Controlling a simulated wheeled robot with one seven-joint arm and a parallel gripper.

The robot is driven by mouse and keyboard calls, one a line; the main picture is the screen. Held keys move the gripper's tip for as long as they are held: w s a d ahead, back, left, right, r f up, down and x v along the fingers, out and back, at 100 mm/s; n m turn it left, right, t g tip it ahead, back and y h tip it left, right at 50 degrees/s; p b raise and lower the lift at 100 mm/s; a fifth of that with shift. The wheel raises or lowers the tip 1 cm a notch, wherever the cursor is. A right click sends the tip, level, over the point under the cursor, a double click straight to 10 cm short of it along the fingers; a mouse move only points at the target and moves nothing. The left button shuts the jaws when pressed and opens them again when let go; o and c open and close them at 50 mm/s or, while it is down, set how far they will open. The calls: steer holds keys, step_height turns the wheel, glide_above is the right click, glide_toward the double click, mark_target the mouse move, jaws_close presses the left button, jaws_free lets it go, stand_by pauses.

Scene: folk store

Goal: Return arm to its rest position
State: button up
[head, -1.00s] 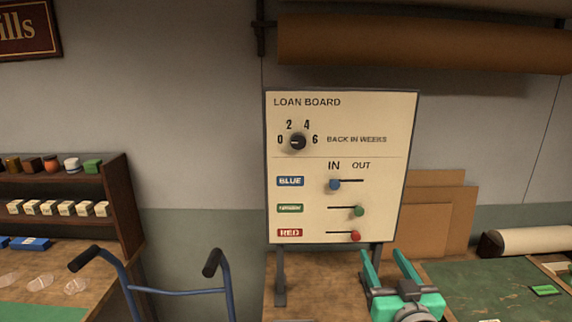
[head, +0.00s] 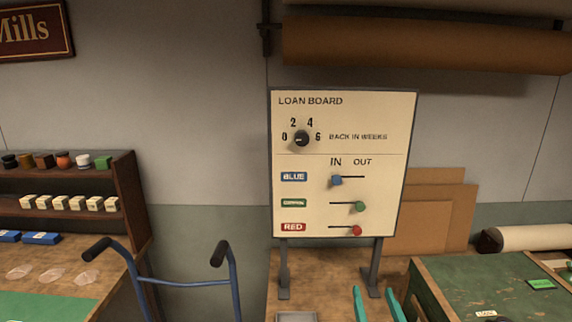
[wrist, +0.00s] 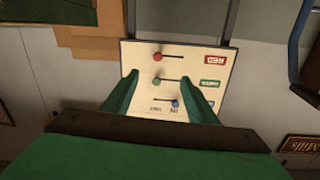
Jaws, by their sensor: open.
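My gripper (head: 376,303) shows at the bottom of the head view as two teal fingers standing apart, with nothing between them. It is below and in front of the loan board (head: 397,118). In the wrist view the green fingers (wrist: 160,92) are spread, and the board (wrist: 190,58) appears upside down beyond them. On the board the dial (head: 301,139) points left, toward 0. The blue slider knob (head: 337,181) is at the IN side. The green knob (head: 360,207) and the red knob (head: 356,231) are at the OUT side. My gripper's body is mostly cut off by the head view's lower edge.
A blue-framed cart handle (head: 185,282) stands left of the board. A shelf (head: 125,190) with small pots and boxes is at far left. A green-topped bench (head: 450,295) and a paper roll (head: 530,238) are at right. A grey tray (head: 296,317) lies below the board.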

steer(key=shift+m+g+h, duration=0.5)
steer(key=shift+m+g, duration=0.2)
steer(key=shift+g, duration=0.2)
steer(key=s+a+f, duration=0.4)
steer(key=s+f, duration=0.1)
steer(key=f, duration=0.2)
steer(key=s+a+f, duration=0.4)
steer(key=s+f, duration=0.1)
steer(key=f, duration=0.2)
steer(key=s+a+f, duration=0.3)
steer(key=s+f, duration=0.3)
steer(key=f, duration=0.1)
steer(key=shift+s+a, duration=0.1)
steer(key=shift+a, duration=0.3)
steer(key=s+a+n+y, duration=0.1)
steer(key=s+a, duration=0.3)
steer(key=s, duration=0.8)
steer(key=s+a+f+n+y, duration=0.1)
steer(key=s+a, duration=0.4)
steer(key=s, duration=0.7)
steer(key=shift+s+f+n, duration=0.25)
steer(key=shift+s+n, duration=0.05)
steer(key=shift+n, duration=0.2)
